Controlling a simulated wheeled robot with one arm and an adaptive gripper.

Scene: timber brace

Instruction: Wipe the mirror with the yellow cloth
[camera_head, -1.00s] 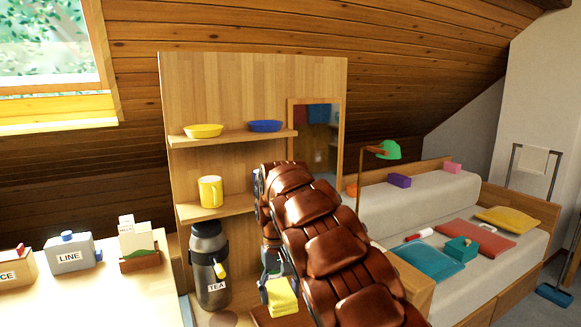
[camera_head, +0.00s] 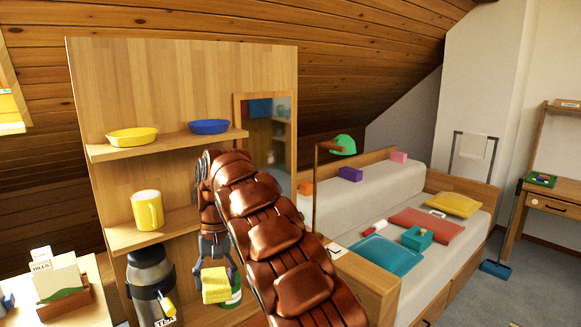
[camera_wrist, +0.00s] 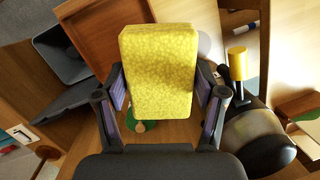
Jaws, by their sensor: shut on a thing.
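The yellow cloth (camera_head: 216,284) hangs in my gripper (camera_head: 212,262) in the head view, low in front of the wooden shelf unit. In the wrist view the cloth (camera_wrist: 158,70) is a thick yellow block between the two fingers of my gripper (camera_wrist: 160,88), which is shut on it. The mirror (camera_head: 279,155) is a wood-framed pane on the right side of the shelf unit's back panel. It shows reflections of blue and orange things. My arm hides its lower part. The cloth is apart from the mirror, below and to its left.
A yellow mug (camera_head: 147,210), yellow bowl (camera_head: 132,137) and blue bowl (camera_head: 209,127) stand on shelves.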

